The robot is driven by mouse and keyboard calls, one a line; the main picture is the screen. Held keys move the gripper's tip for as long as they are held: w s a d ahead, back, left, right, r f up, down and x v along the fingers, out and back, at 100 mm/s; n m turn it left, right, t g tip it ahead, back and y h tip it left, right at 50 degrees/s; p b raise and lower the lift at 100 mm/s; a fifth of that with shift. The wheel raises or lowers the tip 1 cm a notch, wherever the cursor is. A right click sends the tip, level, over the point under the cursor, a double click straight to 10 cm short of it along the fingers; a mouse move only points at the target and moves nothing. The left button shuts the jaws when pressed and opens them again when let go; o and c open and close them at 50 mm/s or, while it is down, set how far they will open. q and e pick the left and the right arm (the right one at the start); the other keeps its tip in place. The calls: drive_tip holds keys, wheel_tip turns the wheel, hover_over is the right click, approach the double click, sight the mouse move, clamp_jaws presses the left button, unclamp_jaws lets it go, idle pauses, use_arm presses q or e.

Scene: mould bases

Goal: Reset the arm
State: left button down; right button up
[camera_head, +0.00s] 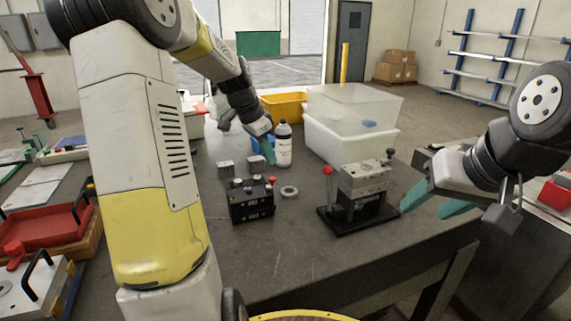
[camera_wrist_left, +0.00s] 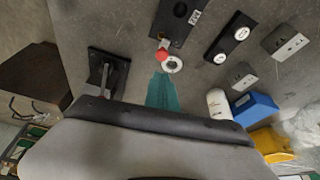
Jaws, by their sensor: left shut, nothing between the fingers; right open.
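My left gripper (camera_head: 262,134) is shut and empty, raised over the far part of the table beside the white bottle (camera_head: 283,150). Its teal fingers (camera_wrist_left: 162,92) also show together in the left wrist view, with the metal ring below them. My right gripper (camera_head: 428,208) is open and empty at the right table edge, right of the black stand (camera_head: 337,219) that carries a grey metal block (camera_head: 363,180). A black mould block (camera_head: 251,203) with a red knob stands mid-table, left of the metal ring (camera_head: 289,192).
Two small grey blocks (camera_head: 226,168) stand behind the mould block. A clear-lidded white box (camera_head: 340,139), a blue bin (camera_wrist_left: 255,108) and a yellow bin (camera_head: 285,106) occupy the far table. A red tray (camera_head: 45,229) lies on the left.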

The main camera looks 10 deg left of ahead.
use_arm(q)
drive_tip(key=shift+v, duration=0.95)
drive_tip(key=s+d+r+n+t, duration=0.1)
drive_tip(key=s+d+r+n, duration=0.1)
drive_tip(key=s, duration=1.1)
drive_tip(key=s+d+r+n+t+y, duration=0.1)
drive_tip(key=s+d+n, duration=0.4)
drive_tip(key=s, duration=0.7)
wheel_tip(320, 180, up, 2)
drive_tip(key=shift+s+d+r+n+t, duration=0.15)
drive_tip(key=shift+s+n+t, duration=0.2)
drive_tip(key=shift+n+t, duration=0.45)
